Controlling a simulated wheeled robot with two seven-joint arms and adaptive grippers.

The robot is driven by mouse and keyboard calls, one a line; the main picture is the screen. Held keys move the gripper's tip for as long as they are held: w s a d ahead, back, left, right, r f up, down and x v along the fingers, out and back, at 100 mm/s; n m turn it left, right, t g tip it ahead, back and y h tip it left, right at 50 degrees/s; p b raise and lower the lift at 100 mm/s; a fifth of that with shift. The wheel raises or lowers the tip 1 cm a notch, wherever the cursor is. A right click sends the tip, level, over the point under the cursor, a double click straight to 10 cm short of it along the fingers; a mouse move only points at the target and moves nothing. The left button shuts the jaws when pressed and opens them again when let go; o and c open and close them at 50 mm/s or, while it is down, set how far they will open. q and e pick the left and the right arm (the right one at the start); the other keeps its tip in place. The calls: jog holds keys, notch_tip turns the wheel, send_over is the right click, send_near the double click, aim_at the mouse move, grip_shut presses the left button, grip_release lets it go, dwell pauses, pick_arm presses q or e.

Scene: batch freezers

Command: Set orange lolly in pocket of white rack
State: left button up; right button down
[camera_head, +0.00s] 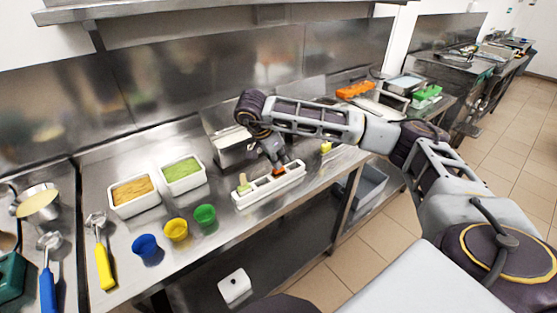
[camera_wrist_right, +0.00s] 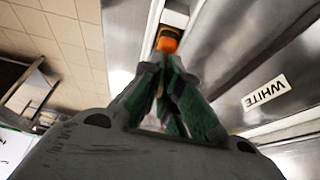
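The white rack (camera_head: 254,197) is a long narrow holder with pockets on the steel counter. A pale yellow-green lolly (camera_head: 243,183) stands at its left end. My right gripper (camera_head: 277,163) points down over the right half of the rack. The orange lolly (camera_head: 279,171) is at its fingertips, low at a pocket; how deep it sits is hard to tell. In the wrist view the fingers (camera_wrist_right: 165,68) close together at the orange lolly (camera_wrist_right: 167,41), with the rack around it. My left gripper is out of view.
White tubs of orange (camera_head: 133,210) and green (camera_head: 184,188) filling stand left. Blue (camera_head: 147,251), yellow (camera_head: 176,230) and green (camera_head: 205,216) cups stand in front. A yellow item (camera_head: 325,147) is right of the rack. A WHITE label (camera_wrist_right: 265,91) shows in the wrist view.

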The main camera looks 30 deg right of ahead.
jog(key=c, duration=1.6)
grip_release()
jog(key=shift+o, duration=0.2)
jog(key=shift+r, duration=0.1)
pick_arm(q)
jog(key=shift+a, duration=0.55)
pick_arm(e)
jog(key=v, duration=1.1)
jog(key=shift+a+r, duration=0.15)
jog(key=shift+r, duration=0.2)
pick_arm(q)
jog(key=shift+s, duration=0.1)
